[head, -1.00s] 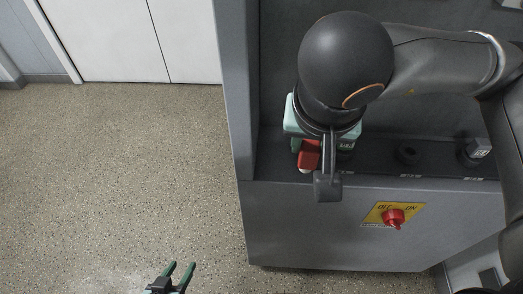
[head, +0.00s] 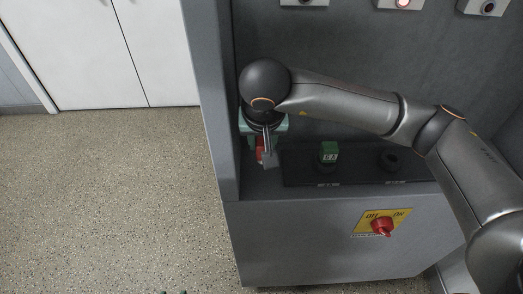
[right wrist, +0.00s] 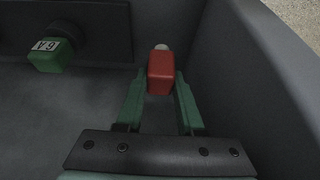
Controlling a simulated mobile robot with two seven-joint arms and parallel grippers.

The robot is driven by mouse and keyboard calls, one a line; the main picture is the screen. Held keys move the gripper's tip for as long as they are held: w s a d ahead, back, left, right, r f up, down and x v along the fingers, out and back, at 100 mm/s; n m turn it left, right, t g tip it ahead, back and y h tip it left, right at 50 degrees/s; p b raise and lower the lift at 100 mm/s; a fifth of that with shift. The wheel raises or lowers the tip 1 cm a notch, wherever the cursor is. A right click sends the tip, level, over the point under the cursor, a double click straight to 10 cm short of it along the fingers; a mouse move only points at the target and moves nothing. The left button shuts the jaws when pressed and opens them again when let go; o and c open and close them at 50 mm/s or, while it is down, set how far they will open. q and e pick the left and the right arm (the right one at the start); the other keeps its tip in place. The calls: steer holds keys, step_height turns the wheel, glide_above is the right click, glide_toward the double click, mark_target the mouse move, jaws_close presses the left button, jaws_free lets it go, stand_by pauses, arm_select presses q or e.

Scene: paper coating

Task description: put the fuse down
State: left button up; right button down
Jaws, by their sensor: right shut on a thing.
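The red fuse (right wrist: 161,72) is between the green fingers of my right gripper (right wrist: 160,85) in the right wrist view. The gripper is shut on it. In the head view, my right gripper (head: 264,148) points down at the left corner of the grey cabinet's ledge, and part of the red fuse (head: 260,153) shows beside it. Whether the fuse touches the ledge I cannot tell.
A green fuse (head: 328,150) marked 6A stands in a dark strip (head: 306,171), with an empty-looking round socket (head: 389,159) to its right. A red knob on a yellow plate (head: 382,226) is on the cabinet front. The cabinet's side wall (right wrist: 262,80) is close to the gripper.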

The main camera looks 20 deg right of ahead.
steer(key=shift+s+x, duration=0.15)
steer(key=shift+x, duration=0.8)
steer(key=shift+s+x, duration=0.2)
steer(key=shift+x, duration=0.8)
steer(key=shift+a+f, duration=0.2)
steer(key=shift+f, duration=0.15)
steer(key=c, duration=0.5)
jaws_free()
steer(key=shift+s+r, duration=0.1)
steer(key=shift+r, duration=0.45)
steer(key=v, duration=1.1)
steer(key=shift+a+r+p, duration=0.1)
steer(key=shift+r+p, duration=0.05)
steer(key=shift+p, duration=0.2)
